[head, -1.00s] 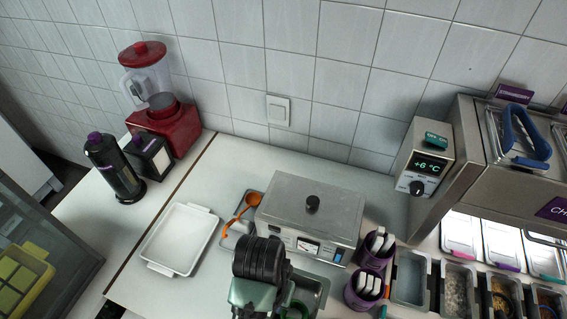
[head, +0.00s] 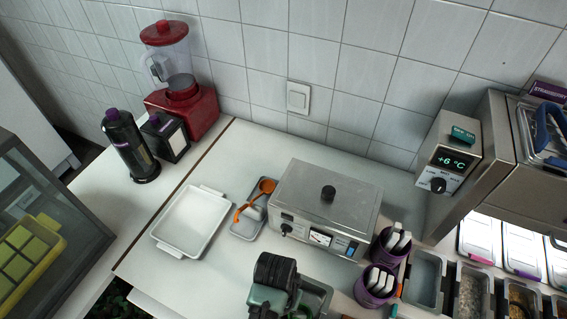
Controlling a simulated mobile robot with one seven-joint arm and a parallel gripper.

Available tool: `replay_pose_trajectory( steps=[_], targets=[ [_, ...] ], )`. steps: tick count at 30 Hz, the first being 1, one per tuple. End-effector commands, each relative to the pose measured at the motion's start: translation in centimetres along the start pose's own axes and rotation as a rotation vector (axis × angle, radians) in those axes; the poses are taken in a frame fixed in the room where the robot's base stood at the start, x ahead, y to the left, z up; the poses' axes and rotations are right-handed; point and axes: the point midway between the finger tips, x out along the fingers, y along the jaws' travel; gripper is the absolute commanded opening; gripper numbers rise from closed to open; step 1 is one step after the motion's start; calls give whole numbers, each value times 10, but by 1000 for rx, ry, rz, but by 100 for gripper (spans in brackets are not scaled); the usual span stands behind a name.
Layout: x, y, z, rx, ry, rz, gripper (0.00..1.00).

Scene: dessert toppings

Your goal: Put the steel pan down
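The steel pan (head: 319,295) is a grey metal tray at the bottom centre of the head view, only partly seen. My gripper (head: 277,292) is at its left side; my dark wrist and green housing cover that side of the pan. The fingertips are hidden. The pan keeps its place beside my wrist as the arm shifts, so it appears held. A green curved piece shows at the pan's near edge. I cannot tell how high the pan is above the counter.
A steel box with a black knob (head: 328,215) stands behind the pan. Purple cups (head: 375,284) stand to the right, beside topping containers (head: 427,281). A white tray (head: 192,222) and a small grey tray with an orange scoop (head: 247,222) lie left. Counter in front of them is bare.

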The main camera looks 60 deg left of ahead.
Motion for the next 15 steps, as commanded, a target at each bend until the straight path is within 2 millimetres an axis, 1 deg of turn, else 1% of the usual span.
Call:
replay_pose_trajectory(
  steps=[3,10,13,14,15],
  targets=[
    [6,-1,0,0,2,0,0],
    [6,-1,-1,0,2,0,0],
    [9,-1,0,1,2,0,0],
    [10,-1,0,1,1,0,5],
    [9,-1,0,1,1,0,12]
  ],
)
